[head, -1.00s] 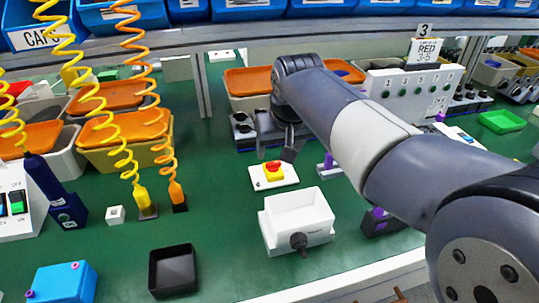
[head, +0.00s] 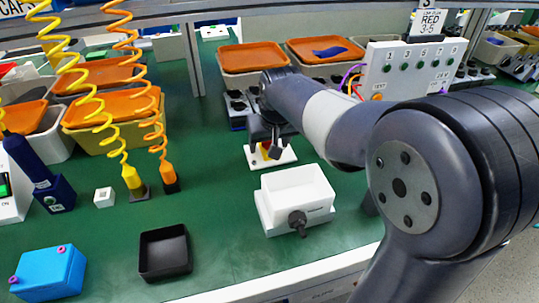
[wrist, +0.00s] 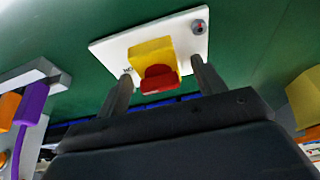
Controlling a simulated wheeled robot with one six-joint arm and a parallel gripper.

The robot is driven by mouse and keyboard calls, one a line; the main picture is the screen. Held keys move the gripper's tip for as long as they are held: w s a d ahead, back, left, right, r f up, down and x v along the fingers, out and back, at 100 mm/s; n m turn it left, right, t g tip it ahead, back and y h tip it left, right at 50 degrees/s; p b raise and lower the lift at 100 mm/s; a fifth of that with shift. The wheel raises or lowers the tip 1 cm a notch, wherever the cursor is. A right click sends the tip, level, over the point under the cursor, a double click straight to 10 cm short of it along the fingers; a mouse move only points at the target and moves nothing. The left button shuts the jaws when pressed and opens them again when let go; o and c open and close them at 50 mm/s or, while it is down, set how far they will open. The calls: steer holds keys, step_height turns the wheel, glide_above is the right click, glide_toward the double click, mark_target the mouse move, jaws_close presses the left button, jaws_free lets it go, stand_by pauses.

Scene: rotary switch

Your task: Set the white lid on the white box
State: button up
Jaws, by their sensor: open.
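The white lid (head: 287,155) is a flat plate lying on the green table, behind the white box. A yellow block (wrist: 150,54) with a red knob (wrist: 160,84) stands on it. The white box (head: 296,188) is open-topped and looks empty, with a black rotary knob (head: 297,222) on its front. My gripper (head: 269,150) is open over the lid, pointing down. In the wrist view its fingers (wrist: 162,72) are on either side of the yellow block and red knob. I cannot tell whether they touch. My gripper partly hides the lid in the head view.
A black tray (head: 165,251) and a blue box (head: 48,272) stand at the front left. Orange-topped bins (head: 253,58) and a white switch panel (head: 400,65) stand behind. Coiled hoses hang at the left.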

steer(key=c, duration=1.1)
steer(key=shift+r, duration=0.1)
steer(key=shift+c, duration=0.2)
